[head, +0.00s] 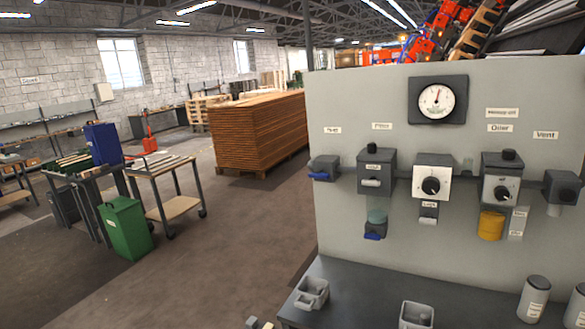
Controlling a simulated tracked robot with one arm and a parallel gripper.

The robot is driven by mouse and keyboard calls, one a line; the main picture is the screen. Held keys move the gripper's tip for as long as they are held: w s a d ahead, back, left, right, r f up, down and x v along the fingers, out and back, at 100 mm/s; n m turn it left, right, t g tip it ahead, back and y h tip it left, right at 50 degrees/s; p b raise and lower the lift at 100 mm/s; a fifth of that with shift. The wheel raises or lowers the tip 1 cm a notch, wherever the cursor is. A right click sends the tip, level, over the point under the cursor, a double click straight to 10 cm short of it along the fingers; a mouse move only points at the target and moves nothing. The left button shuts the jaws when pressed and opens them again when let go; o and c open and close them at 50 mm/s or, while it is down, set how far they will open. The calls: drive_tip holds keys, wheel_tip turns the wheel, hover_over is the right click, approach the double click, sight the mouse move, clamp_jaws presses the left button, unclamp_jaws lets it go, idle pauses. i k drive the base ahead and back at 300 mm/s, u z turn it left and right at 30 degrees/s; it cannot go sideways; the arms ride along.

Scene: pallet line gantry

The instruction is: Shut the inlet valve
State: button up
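The inlet valve (325,168) is a small dark grey body at the left end of the pipe row on the grey panel, under a small label (332,130) too blurred to read surely. Its blue lever (320,176) lies roughly level, along the line of the pipe, at the lower front of the body. I cannot tell its exact angle. Nothing touches the lever. I cannot make out my gripper in this view. A small grey and pale shape (254,323) is cut off at the bottom edge, and I cannot tell what it is.
A round gauge (437,101) hangs above. The dark bench (365,285) juts out below, holding grey blocks and canisters. Open floor lies left.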

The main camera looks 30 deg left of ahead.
sight(321, 174)
drive_tip(key=u, duration=0.4)
drive_tip(key=i, duration=0.75)
drive_tip(key=u, duration=0.6)
drive_tip(key=k, duration=0.9)
drive_tip(key=u, duration=0.2)
drive_tip(key=i, duration=0.9)
drive_tip(key=z, duration=0.15)
